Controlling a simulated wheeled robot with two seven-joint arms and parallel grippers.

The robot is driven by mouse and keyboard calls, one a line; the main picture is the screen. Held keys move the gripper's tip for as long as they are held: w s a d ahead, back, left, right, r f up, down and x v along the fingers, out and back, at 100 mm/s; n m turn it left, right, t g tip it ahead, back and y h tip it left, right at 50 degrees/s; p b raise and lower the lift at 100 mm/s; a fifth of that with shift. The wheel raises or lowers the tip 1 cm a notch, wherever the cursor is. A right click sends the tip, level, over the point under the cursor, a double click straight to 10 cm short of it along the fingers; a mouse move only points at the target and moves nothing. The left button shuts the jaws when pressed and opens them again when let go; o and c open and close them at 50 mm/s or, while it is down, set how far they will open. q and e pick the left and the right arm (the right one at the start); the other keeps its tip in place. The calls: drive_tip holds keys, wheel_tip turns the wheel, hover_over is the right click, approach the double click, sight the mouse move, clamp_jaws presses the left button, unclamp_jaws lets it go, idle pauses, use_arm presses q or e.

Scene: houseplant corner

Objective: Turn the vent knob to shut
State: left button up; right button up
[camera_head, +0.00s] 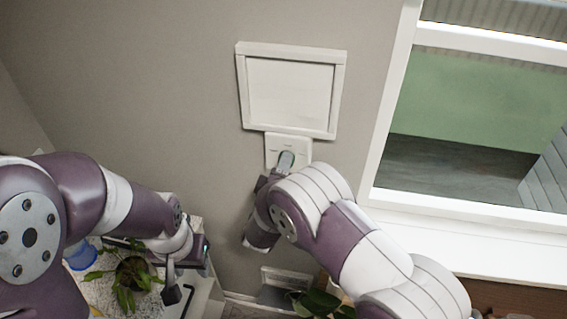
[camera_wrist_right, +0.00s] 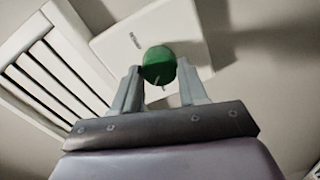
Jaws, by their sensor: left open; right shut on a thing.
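The green vent knob (camera_wrist_right: 158,66) is on a white wall plate (camera_wrist_right: 112,42) in the right wrist view. A white pointer line shows on the knob's face. My right gripper (camera_wrist_right: 159,70) has its fingers on either side of the knob and is shut on it. In the head view the plate (camera_head: 273,141) is below the white framed vent (camera_head: 290,90), and my right gripper (camera_head: 286,160) hides the knob. The vent's slats (camera_wrist_right: 58,68) show dark lines between them in the wrist view. My left gripper (camera_head: 187,278) is open and empty at the lower left.
A potted plant (camera_head: 130,275) and a blue item (camera_head: 80,257) stand on a light surface below my left arm. A window (camera_head: 470,140) with a white sill is at the right. Another plant (camera_head: 318,301) is at the bottom, near a low wall fixture (camera_head: 285,282).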

drive_tip(key=n+p, duration=0.1)
drive_tip(key=n, duration=0.3)
drive_tip(key=shift+f+n, duration=0.15)
drive_tip(key=shift+n, duration=0.25)
drive_tip(key=shift+n+p, duration=0.3)
drive_tip(key=o, duration=1.1)
drive_tip(key=shift+c, duration=0.2)
drive_tip(key=shift+s+a, duration=0.1)
drive_tip(key=b+v, duration=0.5)
drive_tip(key=v, duration=0.7)
drive_tip(key=shift+s, duration=0.3)
drive_tip(key=shift+a, duration=0.2)
